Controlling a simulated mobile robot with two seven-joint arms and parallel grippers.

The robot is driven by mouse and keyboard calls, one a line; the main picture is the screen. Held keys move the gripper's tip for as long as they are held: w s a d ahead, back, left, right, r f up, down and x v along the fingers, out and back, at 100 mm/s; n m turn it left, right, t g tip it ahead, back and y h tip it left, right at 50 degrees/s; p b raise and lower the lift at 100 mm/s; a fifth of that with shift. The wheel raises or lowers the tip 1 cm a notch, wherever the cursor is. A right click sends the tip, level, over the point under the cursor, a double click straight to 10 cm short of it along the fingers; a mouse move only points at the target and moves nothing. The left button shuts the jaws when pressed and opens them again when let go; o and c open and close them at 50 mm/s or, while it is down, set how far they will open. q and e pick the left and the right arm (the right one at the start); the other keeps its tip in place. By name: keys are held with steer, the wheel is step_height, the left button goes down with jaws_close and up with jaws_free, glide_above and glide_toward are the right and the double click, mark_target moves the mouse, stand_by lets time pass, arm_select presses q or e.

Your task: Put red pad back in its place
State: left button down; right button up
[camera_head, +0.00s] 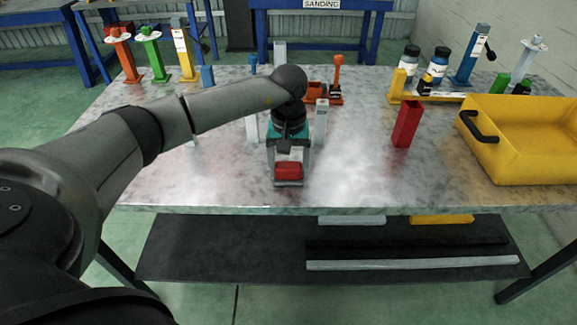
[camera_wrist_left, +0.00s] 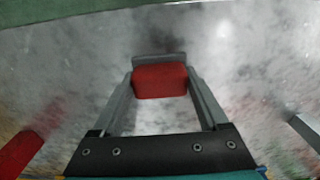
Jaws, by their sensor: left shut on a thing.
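The red pad (camera_head: 288,169) is a small red block low over the front middle of the table in the head view. It also shows in the left wrist view (camera_wrist_left: 160,80), between the two grey fingers. My left gripper (camera_head: 289,173) points down and is shut on the red pad, with a grey bar at the fingertips behind it. I cannot tell whether the pad touches the table. A red upright block (camera_head: 407,124) stands apart to the right; part of a red thing (camera_wrist_left: 18,153) shows at the lower left in the wrist view. My right gripper is out of view.
A yellow bin (camera_head: 520,150) with a black handle stands at the right. Grey posts (camera_head: 320,121) stand close to my gripper. The table's front middle (camera_head: 350,180) is clear.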

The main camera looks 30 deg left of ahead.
mark_target(289, 165)
arm_select(q)
jaws_free()
steer(key=shift+f, duration=0.1)
step_height(289, 165, up, 12)
steer(key=p, duration=0.1)
steer(key=shift+r, duration=0.2)
stand_by(0.4)
